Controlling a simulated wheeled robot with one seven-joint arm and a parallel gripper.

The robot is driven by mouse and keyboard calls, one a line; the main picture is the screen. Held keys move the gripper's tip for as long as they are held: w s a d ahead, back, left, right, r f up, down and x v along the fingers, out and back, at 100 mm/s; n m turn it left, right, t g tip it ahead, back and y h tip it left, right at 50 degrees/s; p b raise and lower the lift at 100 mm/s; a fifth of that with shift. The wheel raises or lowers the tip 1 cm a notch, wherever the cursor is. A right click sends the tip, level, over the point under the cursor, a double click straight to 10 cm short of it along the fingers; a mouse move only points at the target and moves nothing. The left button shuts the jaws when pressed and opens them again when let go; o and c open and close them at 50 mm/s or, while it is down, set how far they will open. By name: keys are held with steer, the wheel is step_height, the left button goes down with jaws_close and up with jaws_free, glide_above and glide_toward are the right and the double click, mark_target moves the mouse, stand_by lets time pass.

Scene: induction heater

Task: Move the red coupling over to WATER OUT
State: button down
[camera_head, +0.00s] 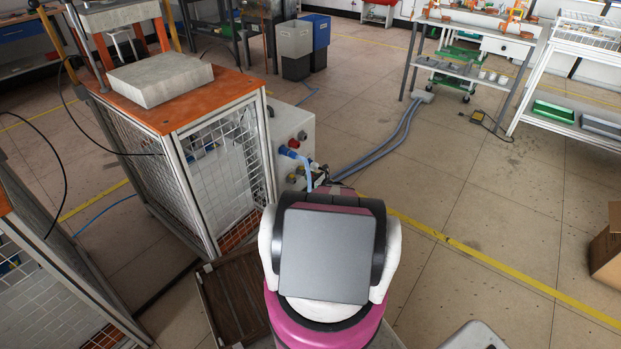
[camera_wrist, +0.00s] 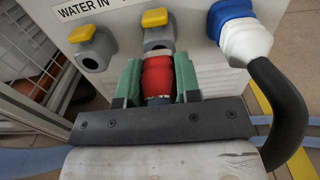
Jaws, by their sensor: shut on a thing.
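In the wrist view, the red coupling (camera_wrist: 157,75) sits between the green fingers of my gripper (camera_wrist: 158,82), which is shut on it. The coupling lines up with the right-hand grey outlet (camera_wrist: 158,38), which has a yellow handle. Its far end meets or overlaps the outlet's mouth; I cannot tell whether it is seated. The left grey outlet (camera_wrist: 92,56), under the WATER IN label (camera_wrist: 85,7), has a yellow handle and an open, empty mouth. No label for the right-hand outlet is readable. My arm hides the gripper and coupling in the head view.
A blue and white plug (camera_wrist: 240,35) with a thick black cable (camera_wrist: 280,110) is close on the gripper's right. In the head view, the pale heater cabinet (camera_head: 291,122) stands beside a mesh-sided bench (camera_head: 190,165). Blue hoses (camera_head: 385,145) cross the floor to the right.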

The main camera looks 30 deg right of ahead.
steer(key=shift+w+a, duration=0.3)
steer(key=shift+w, duration=0.35)
stand_by(0.7)
steer(key=c, duration=0.7)
jaws_free()
steer(key=shift+c, duration=0.2)
steer(key=shift+s, duration=0.1)
steer(key=v, duration=1)
steer(key=shift+s+d, duration=0.2)
steer(key=shift+s, duration=0.05)
steer(key=shift+f, duration=0.1)
